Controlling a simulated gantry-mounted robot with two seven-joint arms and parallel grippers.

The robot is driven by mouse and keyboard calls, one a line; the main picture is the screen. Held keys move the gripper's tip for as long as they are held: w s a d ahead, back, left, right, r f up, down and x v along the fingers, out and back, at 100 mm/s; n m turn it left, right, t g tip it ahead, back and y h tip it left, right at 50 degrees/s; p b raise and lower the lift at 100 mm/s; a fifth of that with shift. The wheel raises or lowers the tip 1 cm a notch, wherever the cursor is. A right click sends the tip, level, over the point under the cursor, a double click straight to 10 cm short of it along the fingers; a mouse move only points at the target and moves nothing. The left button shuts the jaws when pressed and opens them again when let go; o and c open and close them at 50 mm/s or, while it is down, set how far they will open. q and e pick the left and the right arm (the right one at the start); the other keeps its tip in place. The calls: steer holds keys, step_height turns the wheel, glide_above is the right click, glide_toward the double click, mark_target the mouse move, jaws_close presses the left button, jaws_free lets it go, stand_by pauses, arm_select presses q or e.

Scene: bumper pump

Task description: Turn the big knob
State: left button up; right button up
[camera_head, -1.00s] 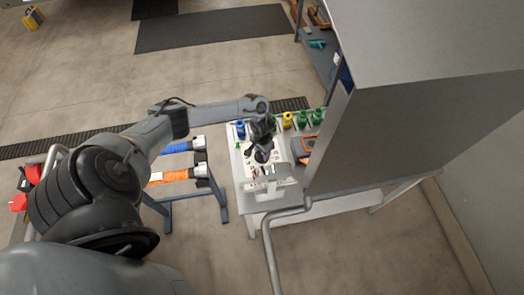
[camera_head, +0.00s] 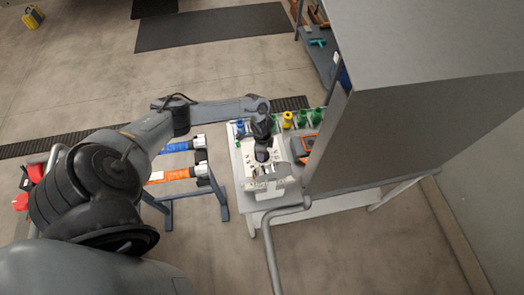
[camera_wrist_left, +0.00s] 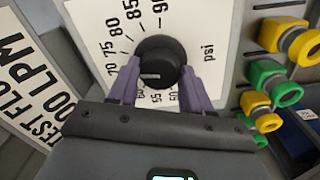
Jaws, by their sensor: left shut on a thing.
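The big knob (camera_wrist_left: 160,62) is round and black with a light pointer line, in the left wrist view. It sits on a white dial plate (camera_wrist_left: 93,35) marked in psi, with numbers around it. My left gripper (camera_wrist_left: 160,82) has its two purple fingers on either side of the knob and is shut on it. In the head view, my left gripper (camera_head: 262,155) is over the white panel (camera_head: 257,184) on the table, and the arm hides the knob there. My right gripper is not in view.
Yellow and green fittings (camera_wrist_left: 268,75) stand right of the dial. A flow-test label (camera_wrist_left: 30,80) lies left of it. In the head view, a big grey cabinet (camera_head: 410,130) stands close right of the panel, and a rack with blue and orange hoses (camera_head: 172,174) stands left.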

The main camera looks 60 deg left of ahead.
arm_select(q)
steer(key=m, duration=0.3)
steer(key=shift+m+b, duration=0.4)
steer(key=m, duration=0.2)
steer(key=shift+m+b, duration=0.3)
steer(key=shift+b, duration=0.1)
steer(key=m+b, duration=0.1)
steer(key=m, duration=0.3)
steer(key=shift+b, duration=0.3)
steer(key=shift+m+b, duration=0.35)
steer(key=shift+m, duration=0.75)
steer(key=o, duration=1)
steer(key=shift+o, duration=0.2)
steer(key=shift+r, duration=0.1)
